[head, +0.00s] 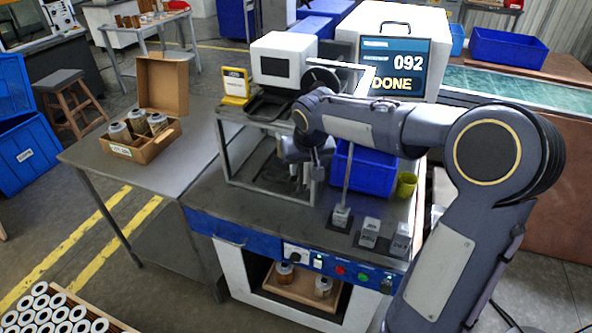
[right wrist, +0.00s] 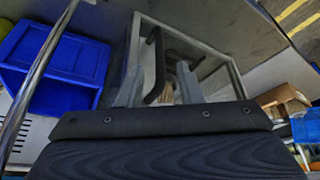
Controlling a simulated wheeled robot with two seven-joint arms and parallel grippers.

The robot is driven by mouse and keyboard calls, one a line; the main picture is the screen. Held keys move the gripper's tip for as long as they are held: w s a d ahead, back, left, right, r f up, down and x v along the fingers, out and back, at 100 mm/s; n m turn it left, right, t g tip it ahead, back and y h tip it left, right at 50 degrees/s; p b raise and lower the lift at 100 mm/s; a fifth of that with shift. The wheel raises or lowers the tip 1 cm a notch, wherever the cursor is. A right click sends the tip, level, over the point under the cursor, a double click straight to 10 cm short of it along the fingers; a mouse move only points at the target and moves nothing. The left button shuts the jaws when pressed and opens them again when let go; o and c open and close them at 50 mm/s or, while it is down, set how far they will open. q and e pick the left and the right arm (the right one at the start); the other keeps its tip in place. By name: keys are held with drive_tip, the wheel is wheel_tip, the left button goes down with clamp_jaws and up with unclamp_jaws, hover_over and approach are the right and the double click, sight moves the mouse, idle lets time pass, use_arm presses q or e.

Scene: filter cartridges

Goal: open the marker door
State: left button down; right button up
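The marker is a white machine (head: 285,52) on the workbench, with a metal-framed clear enclosure (head: 223,152) in front of it. The framed front appears closed. The frame also shows in the right wrist view (right wrist: 236,78), with a black curved handle (right wrist: 157,55) on it. My right gripper (head: 299,178) is at the front of this frame, pointing at it. In the right wrist view its two fingers (right wrist: 158,82) stand apart with the handle between them; I cannot tell whether they touch it. My left gripper is not in view.
A screen (head: 393,67) reads "092 DONE". A blue bin (head: 362,172) and a yellow-green cup (head: 406,185) stand right of the enclosure. Small labelled blocks (head: 369,230) sit at the bench front. A cardboard box (head: 120,151) of cartridges is on the left table.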

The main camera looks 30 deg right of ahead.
sight(302, 173)
drive_tip(key=shift+x, duration=2.7)
clamp_jaws()
